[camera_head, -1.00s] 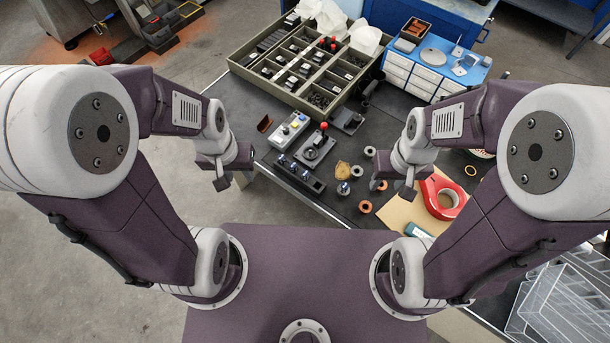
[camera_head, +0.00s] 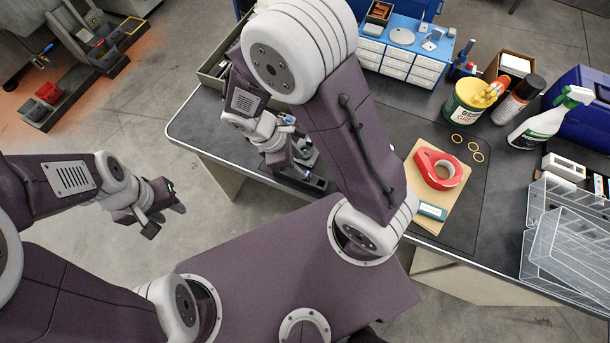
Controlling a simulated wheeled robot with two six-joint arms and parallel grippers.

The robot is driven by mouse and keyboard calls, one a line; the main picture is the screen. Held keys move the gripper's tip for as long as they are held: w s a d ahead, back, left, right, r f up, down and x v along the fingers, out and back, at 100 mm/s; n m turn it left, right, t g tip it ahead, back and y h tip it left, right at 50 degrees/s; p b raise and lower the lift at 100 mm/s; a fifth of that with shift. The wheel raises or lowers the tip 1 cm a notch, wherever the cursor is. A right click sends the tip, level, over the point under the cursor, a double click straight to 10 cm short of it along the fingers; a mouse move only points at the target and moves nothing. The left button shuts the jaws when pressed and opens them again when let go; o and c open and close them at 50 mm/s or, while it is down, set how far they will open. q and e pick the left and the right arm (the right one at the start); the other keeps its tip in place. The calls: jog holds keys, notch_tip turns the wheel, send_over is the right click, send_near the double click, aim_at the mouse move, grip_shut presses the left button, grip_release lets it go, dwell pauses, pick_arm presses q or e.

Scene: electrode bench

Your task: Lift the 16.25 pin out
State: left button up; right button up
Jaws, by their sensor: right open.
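I cannot pick out the 16.25 pin; my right arm covers much of the bench's small parts. A dark block (camera_head: 313,184) lies near the bench's front edge, partly hidden by my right gripper. My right gripper (camera_head: 294,158) is open over this part of the bench, just above or beside the block; its fingertips are hard to make out. My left gripper (camera_head: 164,216) hangs over the floor, left of the bench and clear of it. Its dark fingers look apart, with nothing between them.
Red tape (camera_head: 438,169) lies on a tan board (camera_head: 424,217). A blue-and-white drawer cabinet (camera_head: 397,62) stands behind. A tub (camera_head: 462,105), a spray bottle (camera_head: 541,128) and clear trays (camera_head: 570,240) are at right. The compartment tray (camera_head: 210,77) is mostly hidden. Dark bench surface around (camera_head: 215,130) is bare.

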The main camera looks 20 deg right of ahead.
aim_at(307, 173)
jog(key=shift+d+f, duration=0.1)
jog(key=shift+f, duration=0.85)
jog(key=b+x, duration=0.1)
jog(key=x, duration=0.3)
jog(key=shift+s+d+f, duration=0.15)
jog(key=shift+d+f, duration=0.05)
jog(key=shift+d, duration=0.05)
jog(key=shift+d+f+b, duration=0.1)
jog(key=shift+f+b, duration=0.2)
jog(key=shift+f, duration=0.1)
jog(key=shift+r, duration=0.1)
jog(key=c, duration=0.6)
grip_shut()
